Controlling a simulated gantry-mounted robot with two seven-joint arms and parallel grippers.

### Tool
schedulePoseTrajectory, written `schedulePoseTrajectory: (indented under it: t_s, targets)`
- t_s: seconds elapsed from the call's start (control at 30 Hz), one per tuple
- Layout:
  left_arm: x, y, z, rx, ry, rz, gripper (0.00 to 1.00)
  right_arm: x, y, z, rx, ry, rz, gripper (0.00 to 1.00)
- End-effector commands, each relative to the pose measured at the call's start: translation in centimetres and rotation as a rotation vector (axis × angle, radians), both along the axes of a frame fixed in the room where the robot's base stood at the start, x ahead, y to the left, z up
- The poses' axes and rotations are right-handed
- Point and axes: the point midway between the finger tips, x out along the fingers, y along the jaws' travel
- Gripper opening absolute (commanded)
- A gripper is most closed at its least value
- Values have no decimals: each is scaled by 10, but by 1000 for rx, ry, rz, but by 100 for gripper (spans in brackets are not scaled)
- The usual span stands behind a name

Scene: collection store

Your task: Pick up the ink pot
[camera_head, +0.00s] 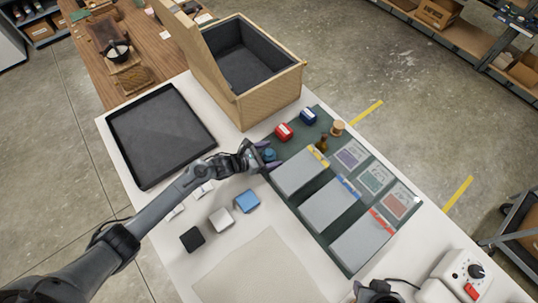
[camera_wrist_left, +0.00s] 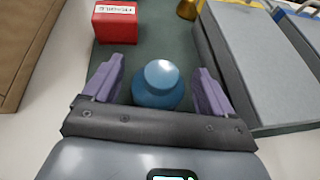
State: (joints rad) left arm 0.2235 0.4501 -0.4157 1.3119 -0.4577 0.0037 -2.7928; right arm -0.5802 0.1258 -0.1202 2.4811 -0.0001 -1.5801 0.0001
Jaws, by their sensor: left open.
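The ink pot (camera_head: 269,155) appears to be the small round blue pot with a lighter blue top, standing upright on the dark green mat (camera_head: 318,240). In the left wrist view the pot (camera_wrist_left: 158,86) sits between the two purple fingers of my left gripper (camera_wrist_left: 158,78). The fingers are apart, one on each side, with a visible gap to the pot. In the head view my left gripper (camera_head: 267,156) reaches in from the left and partly covers the pot. My right gripper's jaws are not visible.
A red box (camera_head: 284,132), a blue box (camera_head: 308,116), a brown bottle (camera_head: 321,143) and a wooden spool (camera_head: 337,128) stand close by. Grey folders (camera_head: 330,203) lie to the right. A wooden crate (camera_head: 270,95) stands behind; a black tray (camera_head: 160,135) lies left.

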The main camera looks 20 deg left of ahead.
Motion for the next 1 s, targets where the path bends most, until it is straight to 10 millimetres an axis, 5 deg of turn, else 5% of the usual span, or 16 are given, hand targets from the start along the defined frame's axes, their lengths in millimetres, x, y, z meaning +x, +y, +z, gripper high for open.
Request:
schedulePoseTrajectory:
  t_s: [0.47,0.83,1.0]
  targets:
    - [13,-10,-7,1,-1,0,85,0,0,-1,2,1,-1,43]
    - [13,-10,-7,1,-1,0,29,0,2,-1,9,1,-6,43]
    - [13,-10,-7,0,-2,1,25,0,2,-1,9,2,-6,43]
